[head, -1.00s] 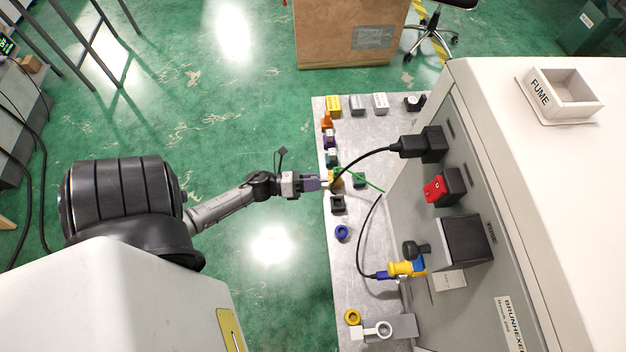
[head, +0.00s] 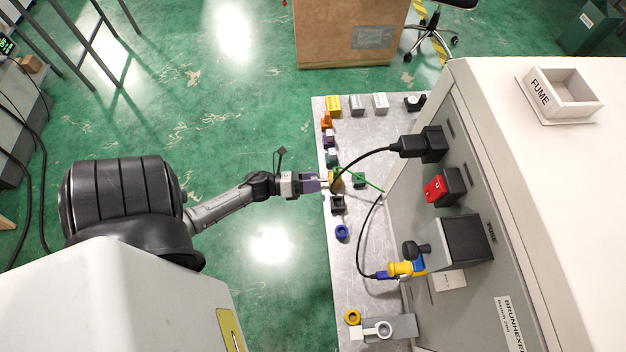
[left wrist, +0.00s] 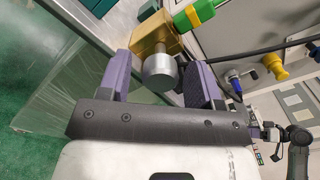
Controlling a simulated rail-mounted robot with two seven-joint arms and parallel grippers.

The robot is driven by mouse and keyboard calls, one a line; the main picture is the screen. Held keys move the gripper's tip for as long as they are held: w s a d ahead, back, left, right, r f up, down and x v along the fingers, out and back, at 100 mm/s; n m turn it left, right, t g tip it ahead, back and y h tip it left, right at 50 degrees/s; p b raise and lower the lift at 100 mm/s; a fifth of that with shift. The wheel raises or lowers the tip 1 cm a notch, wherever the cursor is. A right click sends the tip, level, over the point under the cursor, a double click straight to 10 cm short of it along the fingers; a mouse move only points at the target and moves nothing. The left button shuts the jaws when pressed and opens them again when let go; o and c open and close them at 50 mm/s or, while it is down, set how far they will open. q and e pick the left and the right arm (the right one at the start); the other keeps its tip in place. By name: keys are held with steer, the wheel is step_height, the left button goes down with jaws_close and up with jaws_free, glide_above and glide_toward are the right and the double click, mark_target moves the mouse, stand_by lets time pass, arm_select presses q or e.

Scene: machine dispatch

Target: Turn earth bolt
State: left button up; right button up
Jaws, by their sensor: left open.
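The earth bolt shows in the left wrist view as a grey round metal head (left wrist: 161,72) on a brass block (left wrist: 153,38). A green and yellow lead (left wrist: 195,14) runs from the block. In the head view the brass block (head: 337,179) sits on the bench by its left edge, with the green lead (head: 368,182) running right. My left gripper (head: 323,182) reaches it from the left. In the left wrist view its two purple fingers (left wrist: 161,82) are open, one on each side of the bolt head, with gaps visible.
The narrow grey bench (head: 351,255) carries several small coloured blocks, a blue ring (head: 342,232) and a yellow ring (head: 352,317). A black cable (head: 360,160) arcs close to the brass block. The machine cabinet (head: 480,170) stands on the right. Open green floor lies left.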

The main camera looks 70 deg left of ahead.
arm_select(q)
steer(key=b+v, duration=0.1)
steer(key=v, duration=1.2)
steer(key=shift+s+a, duration=0.15)
steer(key=shift+s, duration=0.15)
arm_select(e)
steer(key=shift+d+f, duration=0.1)
steer(key=shift+f, duration=0.4)
